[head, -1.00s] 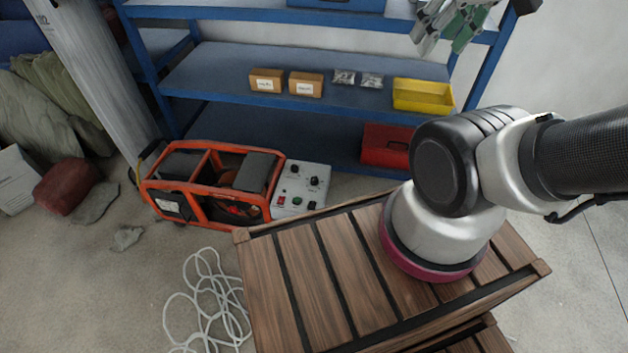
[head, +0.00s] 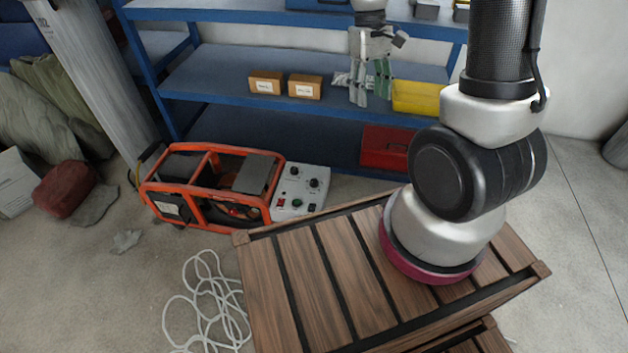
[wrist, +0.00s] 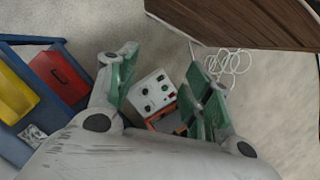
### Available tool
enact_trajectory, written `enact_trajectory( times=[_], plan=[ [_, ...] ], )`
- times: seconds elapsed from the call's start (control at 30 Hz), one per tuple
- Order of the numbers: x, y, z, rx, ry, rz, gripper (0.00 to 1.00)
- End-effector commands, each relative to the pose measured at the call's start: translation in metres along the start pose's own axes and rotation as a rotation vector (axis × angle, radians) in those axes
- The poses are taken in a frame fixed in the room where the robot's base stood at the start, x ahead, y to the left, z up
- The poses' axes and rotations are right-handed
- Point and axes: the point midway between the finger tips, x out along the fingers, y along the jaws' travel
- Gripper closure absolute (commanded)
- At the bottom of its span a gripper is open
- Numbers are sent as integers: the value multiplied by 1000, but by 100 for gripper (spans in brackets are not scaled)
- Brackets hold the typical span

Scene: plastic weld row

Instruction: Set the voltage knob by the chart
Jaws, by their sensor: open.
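The grey control panel (head: 301,189) on the right end of the orange-framed generator (head: 212,186) carries two black knobs, a left one (head: 294,171) and a right one (head: 314,183), with red and green buttons below. I cannot tell which knob sets the voltage, and the markings are too small to read. No chart is clearly recognisable. My gripper (head: 370,84) is open and empty, fingers down, in front of the shelves and above and to the right of the panel. In the wrist view the panel (wrist: 152,92) shows between the open green-padded fingers (wrist: 160,88), well beyond them.
A blue shelf rack (head: 250,65) behind holds brown boxes (head: 305,86), a yellow bin (head: 415,98) and a red box (head: 385,147). A wooden slatted crate (head: 300,270) bears my arm's base. A white cable coil (head: 210,305) lies on the floor.

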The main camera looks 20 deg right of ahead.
Motion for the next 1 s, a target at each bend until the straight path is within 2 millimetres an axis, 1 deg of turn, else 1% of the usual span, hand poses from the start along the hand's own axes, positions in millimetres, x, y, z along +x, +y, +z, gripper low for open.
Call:
enact_trajectory(
  times=[0.03,0.07,0.1,0.17,0.2,0.27,0.3,0.37,0.4,0.47,0.5,0.57,0.6,0.73,0.77,0.8,0.83,0.87,0.9,0.93,1.0],
  plan=[
    [20,-1,-18,-31,-34,-1,50],
    [32,-2,-28,-54,-50,-2,50],
    [48,-3,-42,-84,-67,-2,50],
    [73,-4,-62,-134,-91,-4,50],
    [92,-6,-75,-170,-105,-6,50],
    [121,-7,-94,-228,-122,-9,50],
    [142,-8,-106,-269,-131,-11,50],
    [175,-10,-122,-334,-143,-15,50],
    [198,-12,-133,-381,-148,-17,50],
    [233,-13,-148,-455,-150,-21,50],
    [255,-15,-157,-504,-148,-22,50],
    [287,-16,-168,-579,-143,-24,50],
    [307,-17,-176,-627,-135,-24,50],
    [365,-18,-202,-797,-93,-15,50],
    [377,-19,-209,-843,-76,-9,50],
    [392,-19,-222,-912,-46,3,50],
    [400,-19,-236,-971,-13,19,50],
    [401,-19,-252,-1028,23,39,50],
    [395,-19,-274,-1097,75,72,50],
    [389,-19,-289,-1146,110,98,50],
    [382,-19,-310,-1247,162,144,50]
  ],
)
